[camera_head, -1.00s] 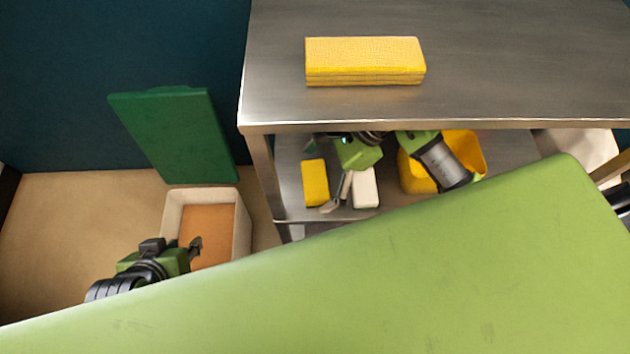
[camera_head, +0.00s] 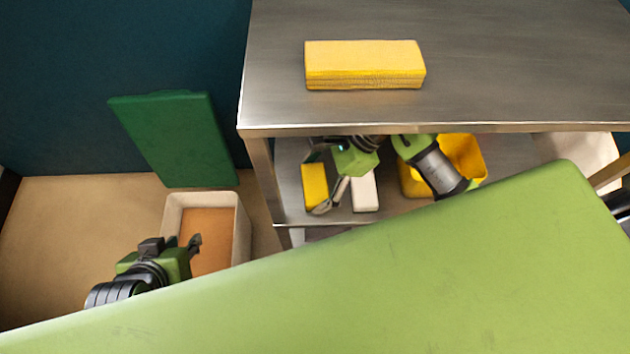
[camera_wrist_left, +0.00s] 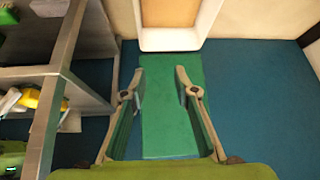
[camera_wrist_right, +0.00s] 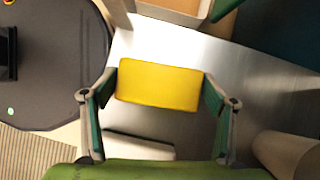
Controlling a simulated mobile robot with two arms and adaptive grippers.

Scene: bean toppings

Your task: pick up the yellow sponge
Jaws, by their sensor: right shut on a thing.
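The small yellow sponge (camera_head: 314,185) is on the lower shelf of the metal table, beside a white block (camera_head: 364,191). My right gripper (camera_head: 318,192) reaches in under the tabletop and is shut on this sponge. In the right wrist view the yellow sponge (camera_wrist_right: 160,84) sits between the two fingers (camera_wrist_right: 158,92), touching them at both ends. I cannot tell whether it is clear of the shelf. My left gripper (camera_head: 197,246) is at the lower left by an open box; in the left wrist view its fingers (camera_wrist_left: 160,78) are apart with nothing between them.
A larger yellow block (camera_head: 365,65) lies on the metal tabletop (camera_head: 500,70), above the lower shelf. A yellow bin (camera_head: 464,153) stands on the shelf to the right. The box (camera_head: 240,235) has a tan inside; a green panel (camera_head: 175,135) leans behind it.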

